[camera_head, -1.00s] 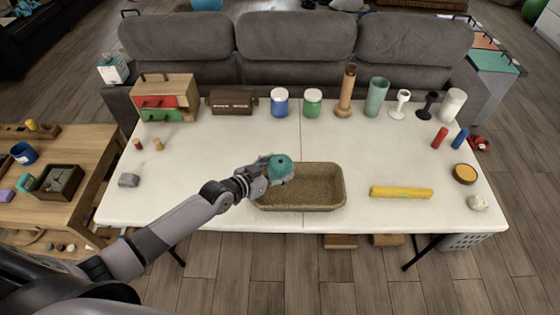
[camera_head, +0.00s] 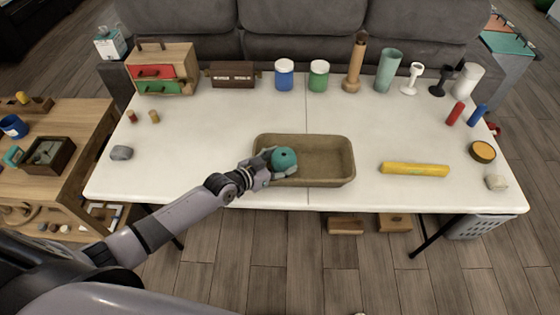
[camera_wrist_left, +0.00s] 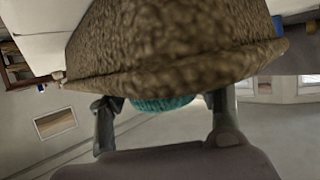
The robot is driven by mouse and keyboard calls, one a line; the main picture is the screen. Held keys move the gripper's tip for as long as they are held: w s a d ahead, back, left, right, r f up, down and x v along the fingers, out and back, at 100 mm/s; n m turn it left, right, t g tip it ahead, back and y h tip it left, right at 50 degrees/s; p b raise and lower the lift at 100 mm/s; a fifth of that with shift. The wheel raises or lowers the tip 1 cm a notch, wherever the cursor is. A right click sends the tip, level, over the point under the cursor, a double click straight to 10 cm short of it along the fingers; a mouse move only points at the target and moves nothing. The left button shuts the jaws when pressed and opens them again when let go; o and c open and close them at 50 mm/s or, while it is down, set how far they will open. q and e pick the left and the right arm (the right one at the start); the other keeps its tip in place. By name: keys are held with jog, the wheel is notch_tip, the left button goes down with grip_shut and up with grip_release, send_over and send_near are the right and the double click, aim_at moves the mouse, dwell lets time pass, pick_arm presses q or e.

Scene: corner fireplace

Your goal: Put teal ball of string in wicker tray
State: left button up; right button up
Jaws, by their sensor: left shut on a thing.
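The teal ball of string (camera_head: 284,159) is held in my left gripper (camera_head: 272,166), over the left part of the wicker tray (camera_head: 325,165). The left wrist view shows the ball (camera_wrist_left: 162,103) between the two fingers (camera_wrist_left: 168,120), partly hidden behind the tray's brown woven wall (camera_wrist_left: 175,50). The tray is a rectangular, open, empty-looking tray at the middle front of the white table. I cannot tell whether the ball touches the tray floor. My right gripper is not in view.
A yellow roll (camera_head: 414,169) lies right of the tray on the white table (camera_head: 215,125). A grey stone (camera_head: 121,152) lies at the left. Jars, a wooden drawer box (camera_head: 163,72), a tan bottle and cups line the back edge. The table around the tray is mostly clear.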

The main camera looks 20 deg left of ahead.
pick_arm(q)
jog(key=o, duration=1.3)
jog(key=shift+s, duration=0.15)
jog(key=shift+s+a+r, duration=0.1)
jog(key=shift+s+a, duration=0.1)
jog(key=shift+s, duration=0.05)
jog(key=v, duration=1.1)
